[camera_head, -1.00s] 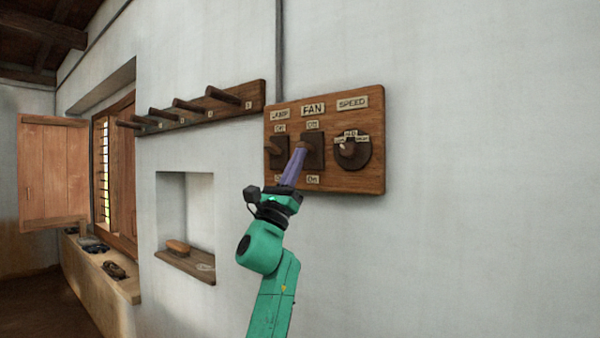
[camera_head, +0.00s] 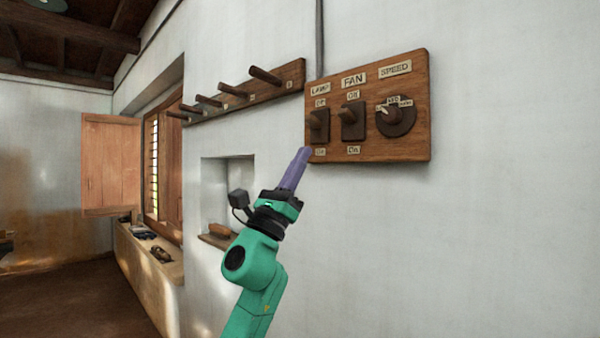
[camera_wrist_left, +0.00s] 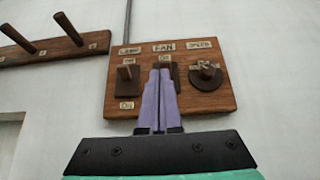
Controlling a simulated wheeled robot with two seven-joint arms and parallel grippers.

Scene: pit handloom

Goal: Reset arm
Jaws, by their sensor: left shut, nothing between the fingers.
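My left gripper (camera_head: 303,153) is on a green arm with purple fingers. The fingers are shut and empty, below and left of the wooden switch board (camera_head: 415,145) in the head view. In the left wrist view the fingers (camera_wrist_left: 160,74) point up at the board (camera_wrist_left: 115,100) and hide part of the FAN switch (camera_wrist_left: 175,75). The board bears a LAMP switch (camera_head: 318,124), a FAN switch (camera_head: 352,120) and a round SPEED knob (camera_head: 396,120). In the head view the fingers look clear of the switches. My right gripper is not in view.
A wooden peg rail (camera_head: 240,92) is on the wall left of the board. Below it is a wall niche (camera_head: 228,175) with a brown object on its ledge. A shuttered window (camera_head: 160,165) and a low ledge (camera_head: 150,270) are further left. Wall right of the board is bare.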

